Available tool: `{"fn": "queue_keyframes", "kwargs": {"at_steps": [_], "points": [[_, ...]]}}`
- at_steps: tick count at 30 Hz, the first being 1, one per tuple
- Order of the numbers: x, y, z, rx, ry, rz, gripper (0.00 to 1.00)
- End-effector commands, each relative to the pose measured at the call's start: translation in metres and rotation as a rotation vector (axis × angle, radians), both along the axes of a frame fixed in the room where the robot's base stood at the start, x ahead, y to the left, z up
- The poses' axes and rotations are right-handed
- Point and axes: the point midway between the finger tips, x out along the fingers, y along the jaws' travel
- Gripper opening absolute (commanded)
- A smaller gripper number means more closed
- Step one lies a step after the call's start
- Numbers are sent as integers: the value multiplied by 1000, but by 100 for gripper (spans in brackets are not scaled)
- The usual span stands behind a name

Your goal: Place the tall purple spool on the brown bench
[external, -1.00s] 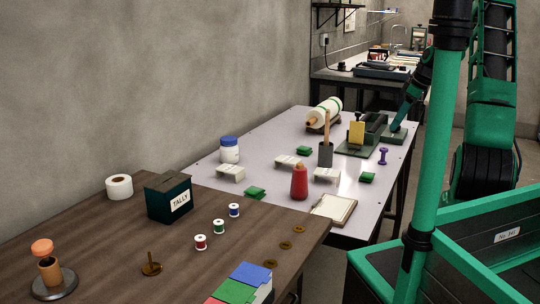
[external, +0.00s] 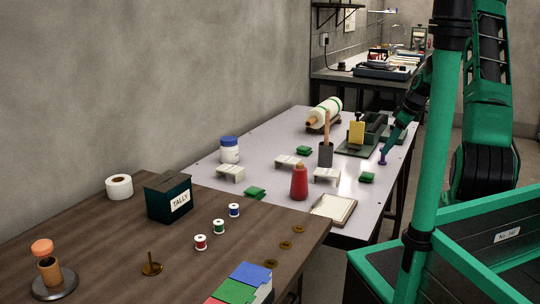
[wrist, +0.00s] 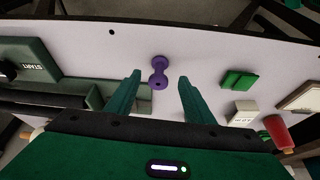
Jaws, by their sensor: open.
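The tall purple spool (external: 382,158) stands upright on the pale table, near its right edge in the external view. In the wrist view the spool (wrist: 158,72) shows ahead of and between my open fingers. My gripper (wrist: 158,84) is open and empty, with a finger to each side of the spool's line and no contact visible. In the external view my gripper (external: 386,150) is right above the spool, and its fingers are too small to make out. The brown bench (external: 110,218) is in the foreground at left.
The pale table (external: 272,215) also holds a green packet (external: 367,177), a red bottle (external: 299,183) and a dark green machine (external: 360,140). Bare bench shows between the items.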

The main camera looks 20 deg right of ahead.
Motion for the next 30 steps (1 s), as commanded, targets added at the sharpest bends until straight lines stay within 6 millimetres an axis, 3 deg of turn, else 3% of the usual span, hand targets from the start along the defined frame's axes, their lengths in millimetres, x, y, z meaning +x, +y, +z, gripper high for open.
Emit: {"fn": "queue_keyframes", "kwargs": {"at_steps": [12,20,26,30], "points": [[16,11,-43,1,1,1,48],[18,12,-47,0,-1,1,48],[17,12,-47,0,0,1,5],[17,12,-47,0,0,1,1]]}}
